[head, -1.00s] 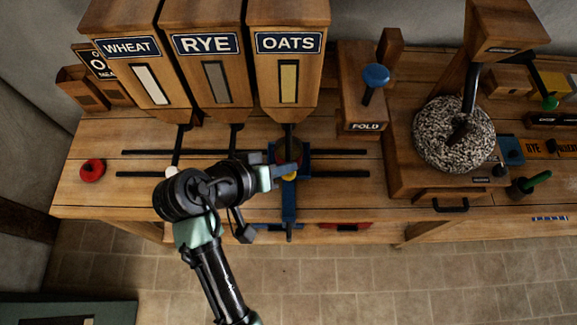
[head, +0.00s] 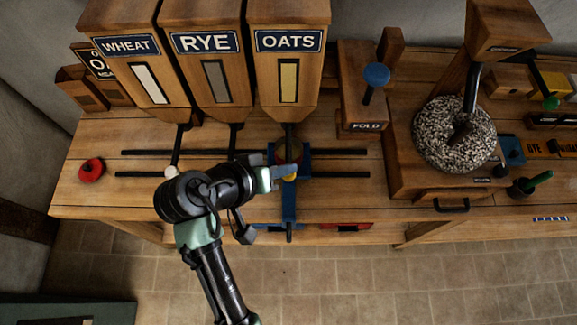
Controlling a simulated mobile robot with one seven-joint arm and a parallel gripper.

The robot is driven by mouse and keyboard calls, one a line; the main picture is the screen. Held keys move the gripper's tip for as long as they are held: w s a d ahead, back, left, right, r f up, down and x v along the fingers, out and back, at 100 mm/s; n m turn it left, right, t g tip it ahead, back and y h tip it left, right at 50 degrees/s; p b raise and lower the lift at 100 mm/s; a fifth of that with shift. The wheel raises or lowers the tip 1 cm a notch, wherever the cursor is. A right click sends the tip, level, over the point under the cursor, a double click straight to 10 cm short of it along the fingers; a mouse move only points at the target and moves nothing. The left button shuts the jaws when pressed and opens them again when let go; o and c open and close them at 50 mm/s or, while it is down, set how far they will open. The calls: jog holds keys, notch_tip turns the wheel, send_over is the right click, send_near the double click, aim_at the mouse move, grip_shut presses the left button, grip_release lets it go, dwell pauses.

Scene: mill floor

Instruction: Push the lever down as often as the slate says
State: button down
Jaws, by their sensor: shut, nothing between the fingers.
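The slate (head: 92,62) stands at the back left, mostly hidden behind the WHEAT hopper, with only a few white letters showing. Black levers hang under the WHEAT, RYE and OATS hoppers; the OATS lever (head: 289,131) drops towards a blue carriage (head: 289,205) on the rails. A round, brownish vessel sits in this carriage. My gripper (head: 287,172) is shut and empty, over the front of the carriage just below the OATS lever. A small yellow part shows at its fingertips. I cannot tell whether the fingers touch the lever or the carriage.
Hoppers marked WHEAT (head: 130,60), RYE (head: 211,60) and OATS (head: 288,60) overhang the bench. A FOLD box (head: 362,108) with a blue knob and a speckled millstone (head: 455,135) stand to the right. A red knob (head: 92,170) lies at left. The bench's front strip is mostly clear.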

aim_at(284, 178)
jog(key=shift+f+b, duration=1.4)
jog(key=shift+f, duration=0.85)
dwell(1.4)
jog(key=shift+r, duration=0.15)
dwell(0.5)
jog(key=shift+r+p, duration=2.9)
notch_tip(284, 178, up, 5)
jog(key=p, duration=0.5)
